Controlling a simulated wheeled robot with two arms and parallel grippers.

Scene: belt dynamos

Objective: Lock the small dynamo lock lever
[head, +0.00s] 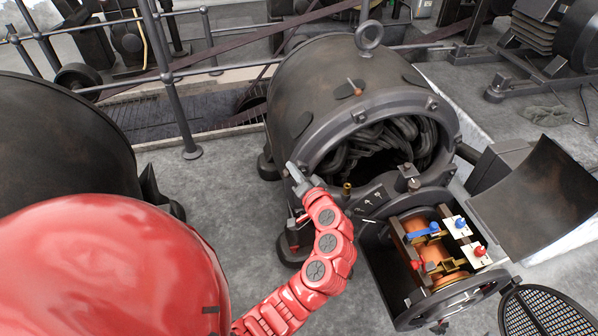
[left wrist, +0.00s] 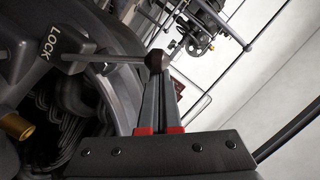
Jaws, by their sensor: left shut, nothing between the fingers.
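The small lock lever is a thin metal rod with a dark round knob (left wrist: 154,60) in the left wrist view. Its rod runs left to a dark block marked LOCK (left wrist: 45,50). My left gripper's fingers (left wrist: 159,88) are shut and empty, with their tips just below the knob; I cannot tell whether they touch it. In the head view my left gripper (head: 295,178) is at the left front rim of the dynamo housing (head: 310,100). The lever is not clear there. My right gripper is not in view.
An open box with copper coils (head: 433,245) and blue and red handles juts from the dynamo's front right. A curved dark cover (head: 535,195) stands open beside it, and a mesh disc (head: 545,312) lies below. A brass fitting (left wrist: 15,126) is near the LOCK block. Railings stand behind.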

